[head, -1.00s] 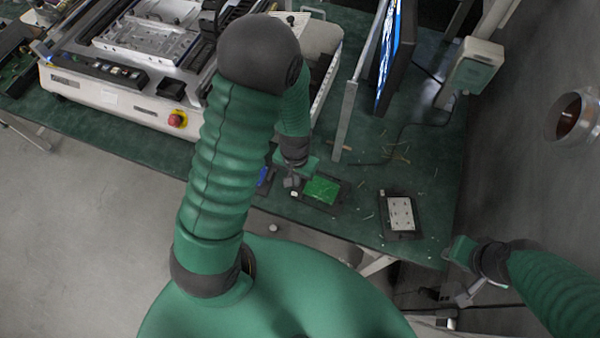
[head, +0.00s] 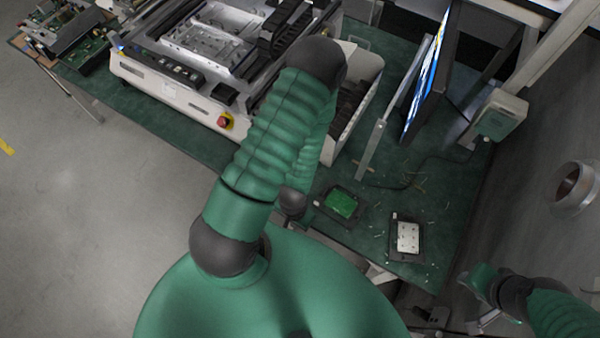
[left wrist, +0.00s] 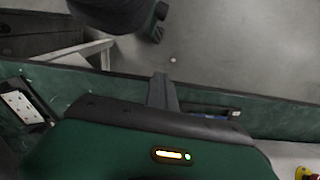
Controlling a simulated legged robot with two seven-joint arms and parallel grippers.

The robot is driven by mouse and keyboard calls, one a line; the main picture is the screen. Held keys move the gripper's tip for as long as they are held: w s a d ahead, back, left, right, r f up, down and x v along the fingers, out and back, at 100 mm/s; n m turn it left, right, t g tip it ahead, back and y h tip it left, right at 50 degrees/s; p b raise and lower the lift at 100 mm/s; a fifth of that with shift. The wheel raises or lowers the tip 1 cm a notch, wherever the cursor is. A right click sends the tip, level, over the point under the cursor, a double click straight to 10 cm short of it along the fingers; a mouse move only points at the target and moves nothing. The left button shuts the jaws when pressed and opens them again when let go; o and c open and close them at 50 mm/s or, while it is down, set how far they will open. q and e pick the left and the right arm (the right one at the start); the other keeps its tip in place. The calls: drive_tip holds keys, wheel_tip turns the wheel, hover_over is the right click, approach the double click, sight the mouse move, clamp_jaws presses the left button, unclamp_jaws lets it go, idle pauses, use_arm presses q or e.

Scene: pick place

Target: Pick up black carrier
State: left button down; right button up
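Two black carriers lie on the green bench in the head view. One (head: 320,206) holds a green board (head: 342,204); the other (head: 405,257) holds a pale metal plate (head: 408,236) with holes. The plate also shows at the left edge of the left wrist view (left wrist: 22,108). My left gripper is hidden behind my arm in the head view. In the left wrist view only a dark finger part of my left gripper (left wrist: 162,92) shows, with nothing visible in it. My right gripper (head: 484,320) hangs off the bench's right side, apart from both carriers; its opening is unclear.
A white machine with a red stop button (head: 225,121) stands at the back left. A monitor (head: 428,75) and a metal upright (head: 372,150) stand behind the carriers. A small dark and blue item (left wrist: 222,114) lies near the bench edge. Thin scraps litter the bench.

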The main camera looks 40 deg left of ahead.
use_arm(q)
drive_tip(key=shift+d, duration=0.1)
drive_tip(key=shift+c, duration=2.2)
unclamp_jaws()
